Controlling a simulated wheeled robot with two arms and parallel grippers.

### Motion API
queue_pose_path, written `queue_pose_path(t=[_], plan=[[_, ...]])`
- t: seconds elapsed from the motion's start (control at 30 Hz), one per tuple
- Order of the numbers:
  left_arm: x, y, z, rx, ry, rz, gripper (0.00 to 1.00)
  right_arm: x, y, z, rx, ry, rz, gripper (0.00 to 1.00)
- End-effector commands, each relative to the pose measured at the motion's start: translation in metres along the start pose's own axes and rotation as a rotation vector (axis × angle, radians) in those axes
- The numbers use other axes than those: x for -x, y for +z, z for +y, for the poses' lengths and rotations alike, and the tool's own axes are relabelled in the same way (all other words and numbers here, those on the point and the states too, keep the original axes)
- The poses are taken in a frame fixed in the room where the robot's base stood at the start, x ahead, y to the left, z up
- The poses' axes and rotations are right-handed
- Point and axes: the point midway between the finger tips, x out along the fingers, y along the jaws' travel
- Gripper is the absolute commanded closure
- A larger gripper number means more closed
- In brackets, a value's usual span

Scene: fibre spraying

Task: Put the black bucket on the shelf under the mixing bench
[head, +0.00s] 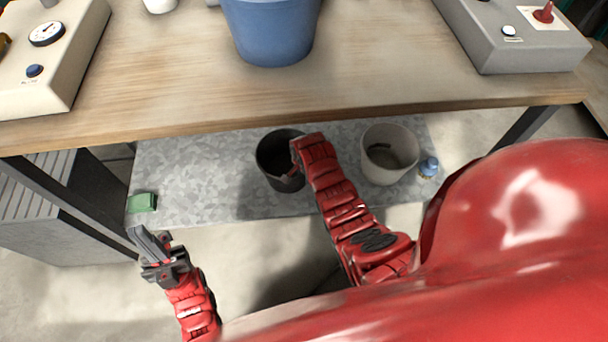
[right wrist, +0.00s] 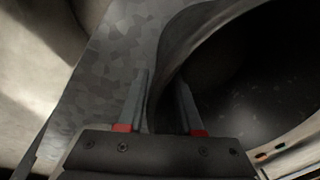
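The black bucket (head: 270,172) stands upright on the grey metal shelf (head: 200,175) under the wooden mixing bench (head: 380,85). My right gripper (head: 296,158) is at the bucket's right rim in the head view. In the right wrist view its two fingers (right wrist: 160,105) straddle the bucket wall (right wrist: 172,50), one outside and one inside. The fingers are apart, with a gap around the thin wall. My left gripper (head: 150,245) is empty, in front of the shelf's left end. Its finger opening is too small to judge.
A whitish bucket (head: 390,155) and a small blue-capped bottle (head: 428,167) stand to the right on the shelf. A green block (head: 142,202) lies at its left front corner. A blue bucket (head: 270,35) and two control boxes (head: 50,55) (head: 515,40) stand on the bench.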

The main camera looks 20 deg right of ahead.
Motion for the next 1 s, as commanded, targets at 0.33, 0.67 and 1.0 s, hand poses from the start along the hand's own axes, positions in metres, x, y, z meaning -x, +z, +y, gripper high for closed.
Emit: queue_pose_path(t=[0.33,0.67,1.0], plan=[[-0.006,-0.001,0.0,0.0,0.0,0.0,1.0,0.04,-0.001,-0.001,0.0,-0.003,0.001,0.65],[-0.012,-0.002,-0.001,0.0,0.0,0.0,1.0,0.1,0.0,-0.001,0.0,-0.004,0.0,0.65],[-0.013,-0.002,-0.001,0.0,0.0,0.0,1.0,0.12,0.0,0.0,0.0,0.0,0.0,0.65]])
